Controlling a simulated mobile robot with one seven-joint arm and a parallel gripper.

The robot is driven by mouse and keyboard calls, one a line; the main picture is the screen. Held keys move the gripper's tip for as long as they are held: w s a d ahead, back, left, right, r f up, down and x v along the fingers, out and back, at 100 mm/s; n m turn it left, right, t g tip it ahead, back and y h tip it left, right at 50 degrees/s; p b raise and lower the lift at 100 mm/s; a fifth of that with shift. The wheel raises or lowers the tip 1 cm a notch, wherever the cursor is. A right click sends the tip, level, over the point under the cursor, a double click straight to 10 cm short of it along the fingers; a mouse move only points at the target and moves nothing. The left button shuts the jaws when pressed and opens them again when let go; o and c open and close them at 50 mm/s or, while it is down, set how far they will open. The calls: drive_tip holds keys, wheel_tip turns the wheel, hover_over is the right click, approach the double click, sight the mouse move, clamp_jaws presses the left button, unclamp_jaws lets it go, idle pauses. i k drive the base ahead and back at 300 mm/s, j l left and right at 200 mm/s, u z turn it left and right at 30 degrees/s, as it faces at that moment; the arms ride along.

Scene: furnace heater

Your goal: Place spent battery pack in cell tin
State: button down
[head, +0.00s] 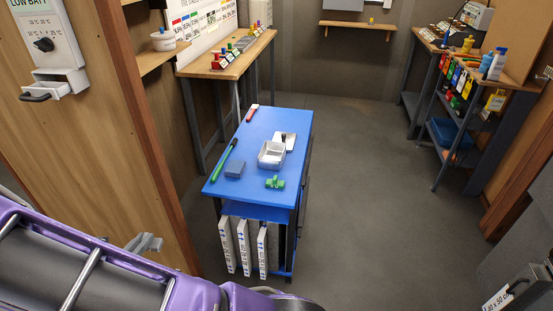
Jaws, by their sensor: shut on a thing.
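An open pale metal tin (261,160) with a divider stands on the blue cart top, and it may be the cell tin. My purple arm crosses the lower left. A grey jaw-like part, seemingly my gripper (146,243), shows just beyond it, left of the cart and well apart from the tin. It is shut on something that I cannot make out.
The blue cart (250,188) also holds a green stick (223,160), a green clamp-like piece (275,182), a pale plate (288,139) and a red-ended tool (252,112). A wooden partition (120,170) stands at left. Benches line the back left and right. The floor (365,190) right of the cart is clear.

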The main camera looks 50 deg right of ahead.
sight(272, 155)
drive_tip(key=k+l+u, duration=0.1)
drive_tip(key=l, duration=0.25)
drive_tip(key=k+l, duration=0.1)
drive_tip(key=l, duration=0.25)
drive_tip(key=k+l+u, duration=0.15)
drive_tip(key=l, duration=0.55)
drive_tip(key=l+u, duration=0.1)
drive_tip(key=l, duration=0.25)
drive_tip(key=k+l+u, duration=0.1)
drive_tip(key=l, duration=0.25)
drive_tip(key=l+u, duration=0.15)
drive_tip(key=l, duration=1.15)
drive_tip(key=i, duration=0.05)
